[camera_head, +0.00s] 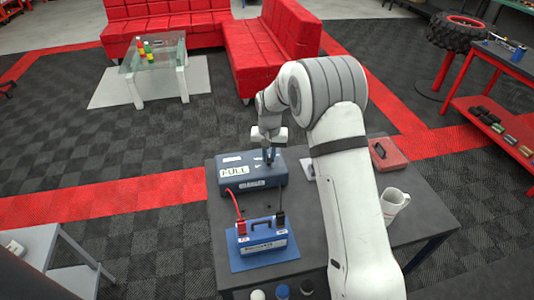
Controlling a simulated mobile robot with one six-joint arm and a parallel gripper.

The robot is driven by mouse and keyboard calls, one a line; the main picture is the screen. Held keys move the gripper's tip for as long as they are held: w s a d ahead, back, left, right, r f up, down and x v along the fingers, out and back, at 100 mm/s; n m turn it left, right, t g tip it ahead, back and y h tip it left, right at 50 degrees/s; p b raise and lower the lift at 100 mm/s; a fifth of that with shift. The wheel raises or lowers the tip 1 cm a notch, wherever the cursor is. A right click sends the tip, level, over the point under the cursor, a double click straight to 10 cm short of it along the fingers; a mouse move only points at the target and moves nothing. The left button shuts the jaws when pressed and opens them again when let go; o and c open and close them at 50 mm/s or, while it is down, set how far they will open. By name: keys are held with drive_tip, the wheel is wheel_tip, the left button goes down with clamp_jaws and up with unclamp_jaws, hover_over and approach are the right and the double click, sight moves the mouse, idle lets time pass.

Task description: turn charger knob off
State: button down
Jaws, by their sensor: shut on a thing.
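The charger (262,183), a dark blue box with a white "FULL" label, stands on the grey table. My gripper (270,156) points down at the charger's top, right of the label. It is shut on the charger knob, which the fingers mostly hide; its setting cannot be read. A red cable and a dark cable run from the charger to clamps on a blue battery (262,245) in front.
The battery stands on a blue mat (240,264). A white mug (393,205) and a red case (388,154) are to the right on the table (420,228). Several round-topped things are below the table's front edge. My arm covers the table's middle.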

sight(268, 158)
drive_tip(key=n+b, duration=0.2)
drive_tip(key=n, duration=0.3)
drive_tip(key=shift+a+n, duration=0.1)
drive_tip(key=shift+n, duration=0.3)
drive_tip(key=n+b, duration=0.1)
drive_tip(key=n, duration=0.5)
drive_tip(key=shift+b, duration=0.35)
drive_tip(key=n, duration=0.4)
drive_tip(key=shift+n+b, duration=0.35)
drive_tip(key=shift+n, duration=0.05)
drive_tip(key=n, duration=0.4)
drive_tip(key=shift+r, duration=0.1)
drive_tip(key=shift+n, duration=0.3)
drive_tip(key=c, duration=1.4)
unclamp_jaws()
drive_tip(key=shift+c, duration=0.2)
drive_tip(key=shift+w+r+b, duration=0.1)
drive_tip(key=shift+r+b, duration=0.35)
drive_tip(key=shift+r, duration=3.4)
